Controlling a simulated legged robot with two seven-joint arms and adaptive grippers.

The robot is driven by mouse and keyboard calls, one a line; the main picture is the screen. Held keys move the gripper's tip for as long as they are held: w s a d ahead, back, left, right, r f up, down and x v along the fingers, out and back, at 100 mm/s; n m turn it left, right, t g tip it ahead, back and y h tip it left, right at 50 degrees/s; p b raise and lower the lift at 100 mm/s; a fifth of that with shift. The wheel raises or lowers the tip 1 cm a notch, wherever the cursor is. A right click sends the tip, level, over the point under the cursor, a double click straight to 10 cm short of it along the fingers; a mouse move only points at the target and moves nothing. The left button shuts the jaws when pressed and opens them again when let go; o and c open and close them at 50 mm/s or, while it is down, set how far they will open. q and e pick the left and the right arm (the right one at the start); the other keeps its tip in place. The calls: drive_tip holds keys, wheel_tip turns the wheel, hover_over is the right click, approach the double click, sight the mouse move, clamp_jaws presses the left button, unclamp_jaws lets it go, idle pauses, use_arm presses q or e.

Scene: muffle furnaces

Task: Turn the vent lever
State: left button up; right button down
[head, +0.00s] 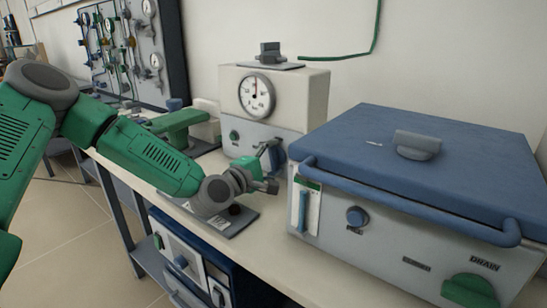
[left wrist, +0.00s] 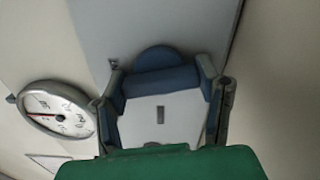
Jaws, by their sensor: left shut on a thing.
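The vent lever (left wrist: 160,82) shows in the left wrist view as a blue bar with a rounded hub behind it, against a pale grey panel. My left gripper (left wrist: 162,98) has a finger on each side of it and is shut on it. In the head view my left gripper (head: 272,166) reaches the lower right front of the cream and grey gauge unit (head: 310,96). There the gripper hides most of the lever. My right gripper is in neither view.
A large box with a blue lid (head: 350,150), a front bar and a green drain knob (head: 468,290) stands close on the right. The gauge (head: 257,94) is above the gripper. A dark flat plate (head: 238,222) lies on the bench below my left wrist.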

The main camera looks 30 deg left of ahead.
use_arm(q)
drive_tip(key=shift+s+d+f+m, duration=0.1)
drive_tip(key=shift+f+m, duration=0.2)
drive_tip(key=shift+m, duration=0.8)
drive_tip(key=shift+f, duration=0.1)
drive_tip(key=o, duration=1.2)
drive_tip(key=shift+c, duration=0.2)
drive_tip(key=shift+r, duration=0.2)
drive_tip(key=shift+s, duration=0.35)
drive_tip(key=s, duration=0.6)
drive_tip(key=shift+s+a+f, duration=0.2)
drive_tip(key=shift+s+a, duration=0.1)
drive_tip(key=shift+a, duration=0.05)
drive_tip(key=shift+p, duration=0.3)
